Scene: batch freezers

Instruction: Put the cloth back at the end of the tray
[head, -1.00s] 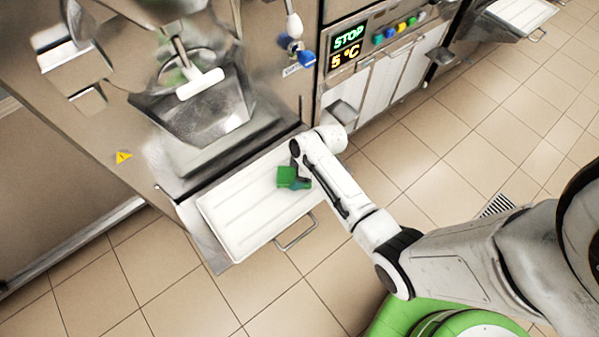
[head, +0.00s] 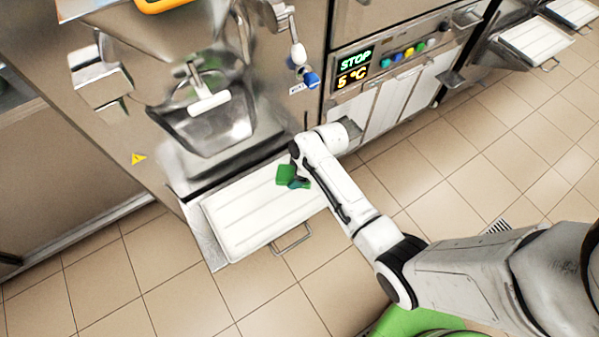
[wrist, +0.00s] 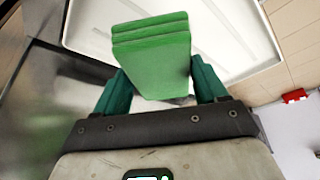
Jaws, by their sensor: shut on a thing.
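The green folded cloth (wrist: 155,60) is held between the two teal fingers of my gripper (wrist: 160,88) in the wrist view. My gripper is shut on it. In the head view the cloth (head: 286,174) shows at the end of my arm, with part of my gripper (head: 299,183) beside it. It is over the right part of the white tray (head: 250,222), towards the machine side. I cannot tell whether the cloth touches the tray. The tray also shows behind the cloth in the wrist view (wrist: 235,30). My wrist covers the tray's right end in the head view.
The steel batch freezer (head: 215,115) with its spout stands behind the tray. A wire handle (head: 291,238) sticks out from the tray's front. A display panel (head: 385,55) is at upper right. The tiled floor (head: 470,190) is clear on the right.

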